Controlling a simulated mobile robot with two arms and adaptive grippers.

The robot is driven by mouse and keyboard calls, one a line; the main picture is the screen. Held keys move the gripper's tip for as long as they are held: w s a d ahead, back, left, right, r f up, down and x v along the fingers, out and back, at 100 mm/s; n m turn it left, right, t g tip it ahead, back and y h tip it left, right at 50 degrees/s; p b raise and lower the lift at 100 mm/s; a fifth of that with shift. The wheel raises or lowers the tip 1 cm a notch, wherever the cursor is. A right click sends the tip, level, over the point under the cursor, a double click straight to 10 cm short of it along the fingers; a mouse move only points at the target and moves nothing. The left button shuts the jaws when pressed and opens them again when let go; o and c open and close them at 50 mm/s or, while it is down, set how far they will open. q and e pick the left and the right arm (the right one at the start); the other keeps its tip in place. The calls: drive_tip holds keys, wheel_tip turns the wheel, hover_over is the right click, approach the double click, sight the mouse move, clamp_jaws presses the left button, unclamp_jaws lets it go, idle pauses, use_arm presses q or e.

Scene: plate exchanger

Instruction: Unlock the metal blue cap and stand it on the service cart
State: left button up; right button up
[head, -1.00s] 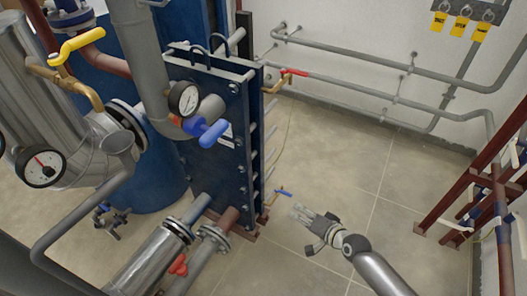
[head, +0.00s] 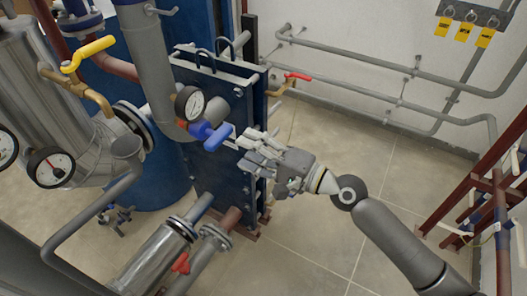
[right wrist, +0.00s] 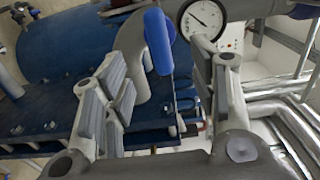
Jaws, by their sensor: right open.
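A blue, elongated cap or handle (head: 215,136) sticks out at the front of the plate exchanger, just below a pressure gauge. It also shows in the right wrist view (right wrist: 158,40), in the upper middle, beyond the gap between my fingers. My right gripper (head: 252,148) is open and empty, just right of the blue piece in the head view. Its fingers also show in the right wrist view (right wrist: 165,85), spread to either side. I cannot tell whether they touch the blue piece. My left gripper and the service cart are not in view.
The gauge (head: 189,103) sits close above the blue piece. The dark blue plate exchanger (head: 222,185) stands behind my fingers. A red-handled valve (head: 298,76) is on the pipe behind. Red racks (head: 490,190) stand at the right. The floor between (head: 340,225) is clear.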

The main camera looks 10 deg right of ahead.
sight(224, 139)
drive_tip(key=x, duration=0.7)
drive_tip(key=shift+w+a+p, duration=0.1)
drive_tip(key=shift+p, duration=0.25)
clamp_jaws()
idle(0.4)
